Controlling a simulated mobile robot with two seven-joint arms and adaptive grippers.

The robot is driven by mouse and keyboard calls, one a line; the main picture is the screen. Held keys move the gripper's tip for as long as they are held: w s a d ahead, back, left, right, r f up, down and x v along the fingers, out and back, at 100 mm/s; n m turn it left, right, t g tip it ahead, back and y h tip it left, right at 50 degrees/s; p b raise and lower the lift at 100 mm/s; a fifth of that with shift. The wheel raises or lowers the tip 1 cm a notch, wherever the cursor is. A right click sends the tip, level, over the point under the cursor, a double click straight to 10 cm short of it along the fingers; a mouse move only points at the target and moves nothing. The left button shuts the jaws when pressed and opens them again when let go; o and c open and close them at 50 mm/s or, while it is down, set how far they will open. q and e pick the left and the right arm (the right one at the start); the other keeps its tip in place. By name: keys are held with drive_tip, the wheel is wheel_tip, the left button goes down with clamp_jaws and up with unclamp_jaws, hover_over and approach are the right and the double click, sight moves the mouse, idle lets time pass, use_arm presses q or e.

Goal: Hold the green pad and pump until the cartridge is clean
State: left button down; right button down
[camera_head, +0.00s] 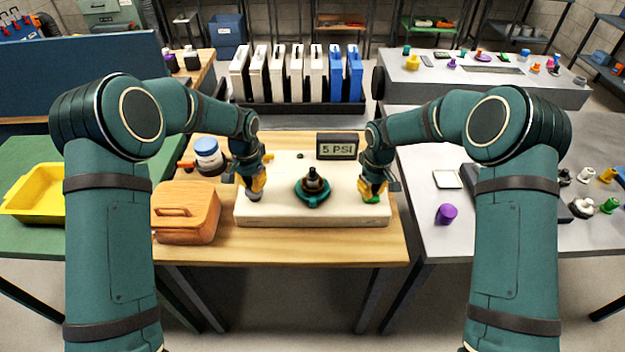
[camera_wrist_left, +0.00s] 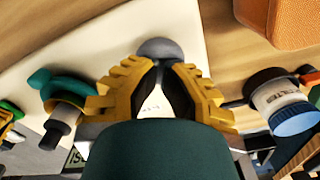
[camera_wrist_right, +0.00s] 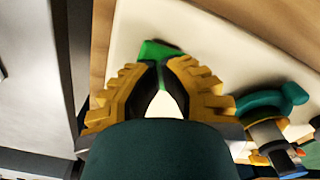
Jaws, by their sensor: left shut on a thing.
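A cream board (camera_head: 290,210) lies on the wooden table. A dark cartridge (camera_head: 313,176) stands upright in a teal holder (camera_head: 312,196) at its middle. The green pad (camera_head: 372,199) is at the board's right end and also shows in the right wrist view (camera_wrist_right: 158,51). My right gripper (camera_head: 373,190) is shut, its fingertips at the pad; I cannot tell how hard they press. My left gripper (camera_head: 254,188) is shut on a grey knob (camera_wrist_left: 162,48) at the board's left end. A display (camera_head: 337,146) behind reads 5 PSI.
An orange-brown wooden box (camera_head: 184,213) stands close left of the board. A white jar with a blue lid (camera_head: 207,151) is behind it. A rack (camera_head: 300,107) with white and blue panels stands at the back. A purple piece (camera_head: 446,214) lies on the right grey table.

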use_arm(q)
drive_tip(key=shift+r, duration=0.1)
drive_tip(key=shift+r, duration=3.4)
use_arm(e)
drive_tip(key=shift+r, duration=3.5)
